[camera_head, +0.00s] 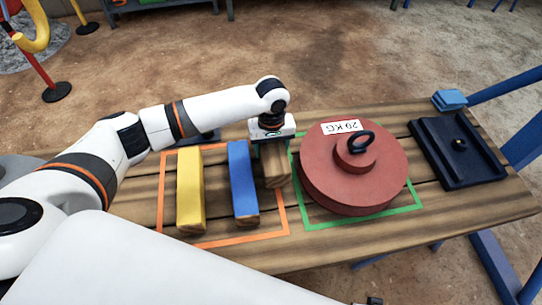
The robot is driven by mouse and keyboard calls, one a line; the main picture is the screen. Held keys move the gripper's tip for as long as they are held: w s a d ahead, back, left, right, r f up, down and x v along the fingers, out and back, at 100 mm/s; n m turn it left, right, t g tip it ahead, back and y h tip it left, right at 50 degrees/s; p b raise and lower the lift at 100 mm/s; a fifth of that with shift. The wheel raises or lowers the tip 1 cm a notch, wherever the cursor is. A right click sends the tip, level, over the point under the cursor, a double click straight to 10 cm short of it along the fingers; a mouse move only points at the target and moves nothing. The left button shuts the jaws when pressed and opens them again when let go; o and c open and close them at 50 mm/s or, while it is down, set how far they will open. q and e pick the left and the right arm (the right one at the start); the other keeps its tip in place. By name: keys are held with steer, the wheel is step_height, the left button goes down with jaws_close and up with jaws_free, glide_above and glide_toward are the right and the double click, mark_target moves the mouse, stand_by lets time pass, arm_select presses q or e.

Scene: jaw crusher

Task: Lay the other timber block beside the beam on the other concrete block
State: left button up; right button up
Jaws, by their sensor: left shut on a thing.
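My left gripper (271,141) comes in from the left and points down at the right side of the orange outline. It is shut on a plain brown timber block (277,174), whose upper part is partly hidden by the gripper. The block is at or just above the table top; I cannot tell if it touches. A blue block (241,180) lies just left of it, and a yellow block (189,188) lies further left. No beam or concrete block can be made out. My right gripper is not in view.
A red 20 KG weight (331,180) with a dark ring stands in the green outline, close to the right of the held block. A dark tray (468,165) and a small blue object (449,99) are on the wooden table (440,209) at right. The table's front strip is bare.

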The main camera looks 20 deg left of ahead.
arm_select(q)
steer(key=shift+f+b, duration=0.3)
steer(key=shift+f, duration=1.25)
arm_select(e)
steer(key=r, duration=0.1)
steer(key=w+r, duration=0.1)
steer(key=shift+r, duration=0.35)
arm_select(q)
steer(key=shift+f, duration=0.1)
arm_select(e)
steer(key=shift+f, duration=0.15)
arm_select(q)
steer(key=o, duration=1.1)
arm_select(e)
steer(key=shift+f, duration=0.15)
